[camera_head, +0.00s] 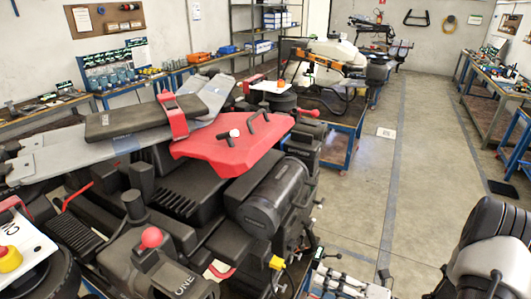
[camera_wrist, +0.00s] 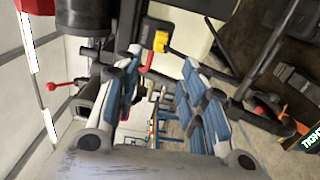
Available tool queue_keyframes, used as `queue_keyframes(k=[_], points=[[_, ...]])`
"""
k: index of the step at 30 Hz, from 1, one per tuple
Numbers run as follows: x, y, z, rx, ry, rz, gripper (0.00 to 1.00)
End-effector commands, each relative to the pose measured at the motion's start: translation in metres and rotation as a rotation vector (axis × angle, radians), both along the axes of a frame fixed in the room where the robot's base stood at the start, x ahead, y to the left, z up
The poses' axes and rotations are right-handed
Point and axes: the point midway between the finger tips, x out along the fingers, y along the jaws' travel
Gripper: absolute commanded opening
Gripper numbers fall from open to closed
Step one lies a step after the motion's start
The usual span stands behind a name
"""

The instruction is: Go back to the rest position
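My gripper (camera_wrist: 163,64) shows in the wrist view with its two blue-padded fingers apart and nothing held between them. In the head view part of it shows at the bottom edge, right of the spray drone (camera_head: 255,195). The drone is a large black machine with a red top cover (camera_head: 232,142) and grey folded arms. A yellow part (camera_head: 276,262) sits on the drone's near right side. A yellow part (camera_wrist: 160,42) also shows in the wrist view, beyond the fingertips and apart from them.
A second drone (camera_head: 335,50) stands on a blue-framed stand behind. Workbenches line the left wall, and another bench (camera_head: 495,100) stands at the right. A dark mat (camera_head: 502,188) lies on the floor. The concrete aisle (camera_head: 420,150) is clear.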

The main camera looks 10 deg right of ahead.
Motion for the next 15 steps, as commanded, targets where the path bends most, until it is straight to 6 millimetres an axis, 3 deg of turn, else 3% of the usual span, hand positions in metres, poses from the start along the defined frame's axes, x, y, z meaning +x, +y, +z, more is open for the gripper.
queue_keyframes(k=[7,15], points=[[-0.015,0.044,0.031,-0.288,-0.234,0.275,0.38],[-0.07,0.099,0.06,-0.749,-0.759,0.807,0.38]])
